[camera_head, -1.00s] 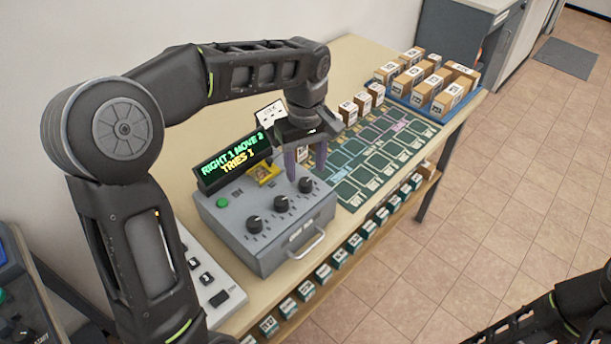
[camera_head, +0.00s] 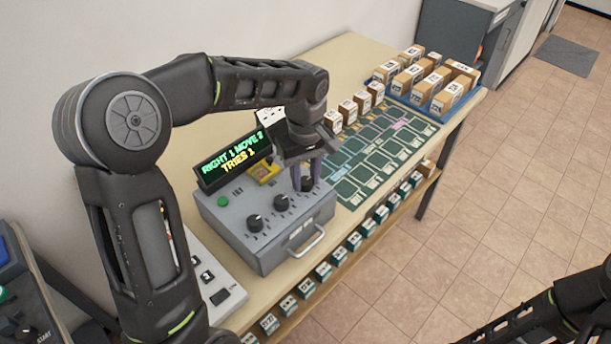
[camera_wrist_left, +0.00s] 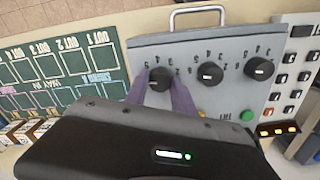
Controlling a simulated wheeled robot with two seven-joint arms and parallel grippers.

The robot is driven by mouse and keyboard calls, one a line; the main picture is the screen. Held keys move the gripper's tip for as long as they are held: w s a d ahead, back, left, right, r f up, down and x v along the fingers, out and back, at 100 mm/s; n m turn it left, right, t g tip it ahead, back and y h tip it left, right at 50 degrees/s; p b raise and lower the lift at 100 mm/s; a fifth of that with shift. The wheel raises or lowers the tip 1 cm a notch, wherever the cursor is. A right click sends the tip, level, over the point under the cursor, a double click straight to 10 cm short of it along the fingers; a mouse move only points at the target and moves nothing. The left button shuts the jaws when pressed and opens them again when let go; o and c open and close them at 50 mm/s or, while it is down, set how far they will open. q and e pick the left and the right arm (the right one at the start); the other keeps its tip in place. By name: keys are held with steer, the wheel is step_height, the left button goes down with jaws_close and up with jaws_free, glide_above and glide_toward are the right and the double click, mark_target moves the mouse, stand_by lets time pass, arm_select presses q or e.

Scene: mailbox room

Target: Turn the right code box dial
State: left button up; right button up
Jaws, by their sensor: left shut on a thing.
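The grey code box (camera_head: 290,252) stands on the table with a row of three black dials, a green button (camera_head: 223,201) and a front handle. Its display (camera_head: 234,160) reads "RIGHT 1 MOVE 2" and "TRIES 1". My left gripper (camera_head: 307,184) points down at the right dial (camera_head: 308,183), its purple fingers shut on either side of the knob. In the left wrist view the fingers flank the same dial (camera_wrist_left: 160,78). The middle dial (camera_head: 281,202) and left dial (camera_head: 255,223) are free. Only part of my right arm shows at the lower right; its gripper is not visible.
A green mat with marked slots (camera_head: 375,160) lies right of the box. A blue tray (camera_head: 408,100) of cartons stands at the far end. Small boxes line the lower shelf (camera_head: 340,257). A keypad panel (camera_head: 212,277) lies left of the box.

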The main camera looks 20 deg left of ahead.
arm_select(q)
jaws_close()
steer(key=shift+m, duration=0.3)
steer(key=m, duration=0.7)
steer(key=shift+b, duration=0.35)
stand_by(0.4)
steer(key=o, duration=0.7)
jaws_free()
